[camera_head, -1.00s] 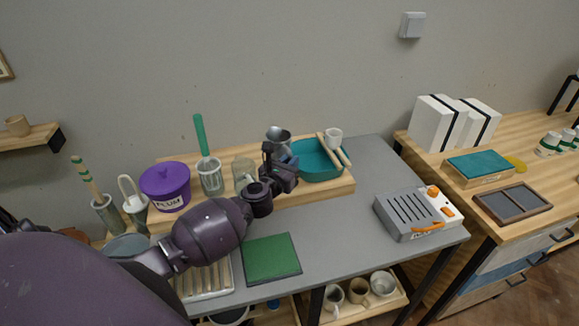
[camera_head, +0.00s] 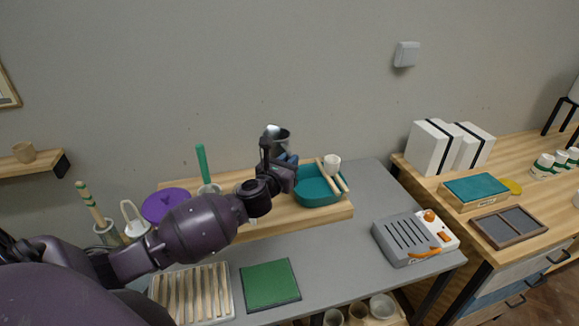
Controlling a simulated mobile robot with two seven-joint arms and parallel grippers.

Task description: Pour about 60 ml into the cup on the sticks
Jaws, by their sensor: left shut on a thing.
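A small white cup (camera_head: 332,163) stands on two light wooden sticks (camera_head: 341,182) laid across a teal basin (camera_head: 316,193). My left gripper (camera_head: 285,161) is shut on a metal jug (camera_head: 277,136), with blue showing at the grip. It holds the jug up in the air, to the left of the cup and higher than it. The jug looks roughly upright, and its contents cannot be seen. The gripper hides part of the jug's lower side. My right gripper is not in view.
The basin stands on a wooden board (camera_head: 287,222) on the grey table. A green mat (camera_head: 270,285) and a slatted rack (camera_head: 191,291) lie in front. A grey device (camera_head: 412,239) stands at right.

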